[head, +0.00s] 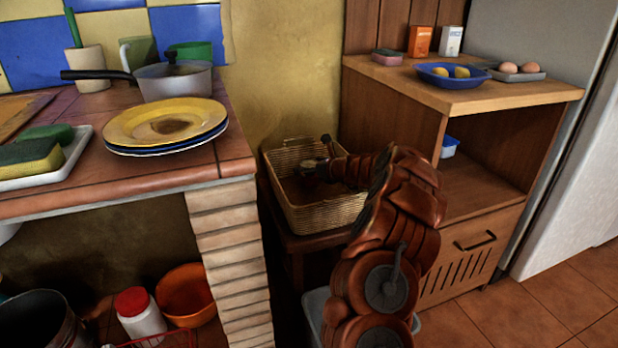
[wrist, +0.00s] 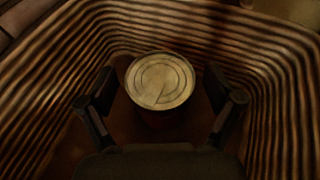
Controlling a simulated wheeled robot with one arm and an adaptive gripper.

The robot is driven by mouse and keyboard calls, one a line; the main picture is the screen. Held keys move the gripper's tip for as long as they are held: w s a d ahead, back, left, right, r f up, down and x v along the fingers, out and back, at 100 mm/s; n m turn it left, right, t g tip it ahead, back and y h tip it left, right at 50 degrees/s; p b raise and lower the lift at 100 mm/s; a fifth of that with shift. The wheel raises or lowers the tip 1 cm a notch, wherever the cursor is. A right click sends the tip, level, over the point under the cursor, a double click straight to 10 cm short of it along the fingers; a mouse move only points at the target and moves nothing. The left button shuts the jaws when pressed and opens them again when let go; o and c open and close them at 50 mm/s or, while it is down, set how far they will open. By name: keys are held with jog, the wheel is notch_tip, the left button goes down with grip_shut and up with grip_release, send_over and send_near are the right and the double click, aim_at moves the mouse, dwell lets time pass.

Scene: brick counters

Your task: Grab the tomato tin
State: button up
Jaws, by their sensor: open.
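A round tin (wrist: 160,80) with a pale metal lid stands upright inside the wicker basket (wrist: 45,90), seen from above in the wrist view. Its side is dark and its label cannot be read. My gripper (wrist: 160,92) is open, with one finger on each side of the tin and a gap showing beside the lid. In the head view the basket (head: 335,212) stands on a small dark table between the counters. My gripper (head: 318,168) reaches into it there, and my arm covers part of the basket's right side.
The basket's ribbed walls surround my gripper closely. The tiled counter (head: 130,185) at left holds yellow plates (head: 165,124) and a saucepan (head: 172,80). The wooden cabinet (head: 440,90) at right holds a blue bowl (head: 437,80) and an egg tray (head: 527,76).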

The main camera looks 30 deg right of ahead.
jog(key=shift+r, duration=0.1)
jog(key=c, duration=1.5)
